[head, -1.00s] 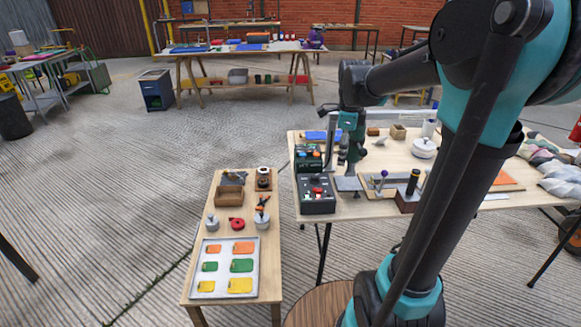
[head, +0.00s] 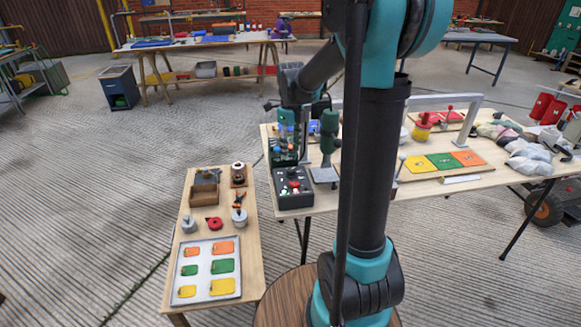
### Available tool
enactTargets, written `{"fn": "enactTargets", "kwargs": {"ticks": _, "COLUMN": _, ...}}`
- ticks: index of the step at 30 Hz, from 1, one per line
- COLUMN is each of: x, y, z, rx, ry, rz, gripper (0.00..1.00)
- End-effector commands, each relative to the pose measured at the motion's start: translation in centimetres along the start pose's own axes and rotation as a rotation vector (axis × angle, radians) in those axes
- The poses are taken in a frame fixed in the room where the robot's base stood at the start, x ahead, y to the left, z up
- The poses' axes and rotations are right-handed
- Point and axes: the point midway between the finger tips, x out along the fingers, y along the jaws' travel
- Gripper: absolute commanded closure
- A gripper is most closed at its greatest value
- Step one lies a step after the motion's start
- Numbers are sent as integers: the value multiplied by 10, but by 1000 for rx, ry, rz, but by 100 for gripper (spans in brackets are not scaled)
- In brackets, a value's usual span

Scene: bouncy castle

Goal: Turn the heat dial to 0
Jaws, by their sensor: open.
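A dark control box (head: 293,190) with small red and pale controls on its sloped top sits at the left front corner of the right-hand worktable (head: 440,188). The heat dial cannot be told apart from the other controls at this size. My gripper (head: 286,134) hangs from my arm behind and above the control box, apart from it as far as I can see. Its fingers are open, small and partly lost against the dark items behind. Just right of it stands a green and dark upright device (head: 329,130).
Left of the box is a low bench (head: 250,262) with a tray of coloured tags (head: 208,270), a red round item (head: 214,223) and small tools. My arm hides the worktable's middle. Coloured mats (head: 441,161) lie to the right. Open floor lies left of the bench.

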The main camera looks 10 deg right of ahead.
Motion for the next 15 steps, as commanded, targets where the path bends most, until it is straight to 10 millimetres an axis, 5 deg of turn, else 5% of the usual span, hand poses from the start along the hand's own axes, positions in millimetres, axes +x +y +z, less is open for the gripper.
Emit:
{"fn": "enactTargets", "kwargs": {"ticks": 6, "x": 42, "y": 0, "z": 0, "rx": 0, "ry": 0, "rz": 0, "gripper": 51}}
{"fn": "enactTargets", "kwargs": {"ticks": 15, "x": 75, "y": 0, "z": 0, "rx": -1, "ry": 0, "rz": 0, "gripper": 51}}
